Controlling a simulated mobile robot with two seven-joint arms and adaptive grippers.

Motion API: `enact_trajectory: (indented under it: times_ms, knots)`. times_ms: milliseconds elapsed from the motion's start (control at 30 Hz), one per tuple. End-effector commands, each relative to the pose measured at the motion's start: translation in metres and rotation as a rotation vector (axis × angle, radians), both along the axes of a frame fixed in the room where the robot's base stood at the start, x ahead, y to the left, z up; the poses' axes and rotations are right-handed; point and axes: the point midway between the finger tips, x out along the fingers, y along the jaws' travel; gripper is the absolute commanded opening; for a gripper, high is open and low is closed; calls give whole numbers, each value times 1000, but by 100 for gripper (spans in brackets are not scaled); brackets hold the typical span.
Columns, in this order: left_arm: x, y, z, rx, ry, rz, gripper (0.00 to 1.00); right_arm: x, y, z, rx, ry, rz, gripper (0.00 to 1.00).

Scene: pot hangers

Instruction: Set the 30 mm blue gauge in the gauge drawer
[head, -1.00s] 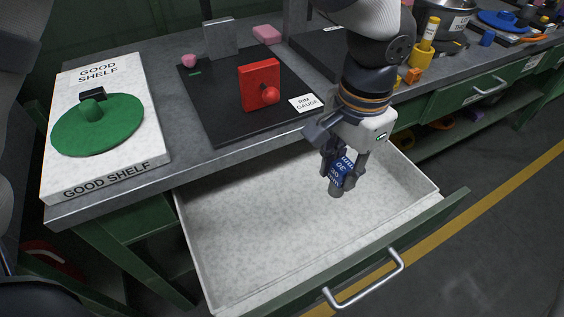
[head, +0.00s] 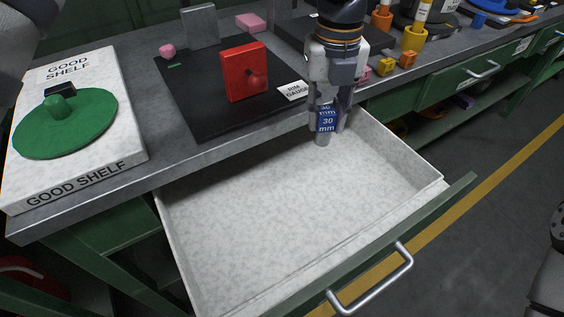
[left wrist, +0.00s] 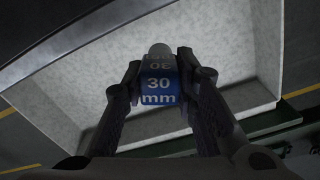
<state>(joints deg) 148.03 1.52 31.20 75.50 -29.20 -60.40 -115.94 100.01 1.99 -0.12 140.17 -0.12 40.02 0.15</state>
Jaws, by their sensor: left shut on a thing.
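The 30 mm blue gauge (head: 327,119) is a blue block marked "30 mm" with a grey rounded end pointing down. My left gripper (head: 328,117) is shut on it, and it also shows between the fingers in the left wrist view (left wrist: 159,86). The gripper points down over the back part of the gauge drawer (head: 270,215), near the bench edge. The drawer is pulled open, with a speckled pale inside that looks empty. The gap between gauge and drawer floor is hard to judge. My right gripper is not in view.
A green lid (head: 85,135) lies on the white good shelf (head: 125,150). The drawer handle (head: 375,285) faces the front.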

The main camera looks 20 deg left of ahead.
Motion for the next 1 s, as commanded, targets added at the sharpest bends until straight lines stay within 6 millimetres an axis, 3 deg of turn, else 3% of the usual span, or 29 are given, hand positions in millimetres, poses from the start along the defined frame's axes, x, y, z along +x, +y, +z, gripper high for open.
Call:
enact_trajectory:
  times_ms: [67,200,467,600,1000]
  knots:
    - [-15,21,0,0,-9,2,0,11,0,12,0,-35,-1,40]
    - [-30,42,-37,0,-1,2,0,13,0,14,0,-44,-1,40]
    - [-45,63,-70,0,1,3,0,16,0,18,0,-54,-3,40]
    - [-45,63,-98,0,2,2,0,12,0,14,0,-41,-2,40]
    - [-44,63,-105,0,-1,2,0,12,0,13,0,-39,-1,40]
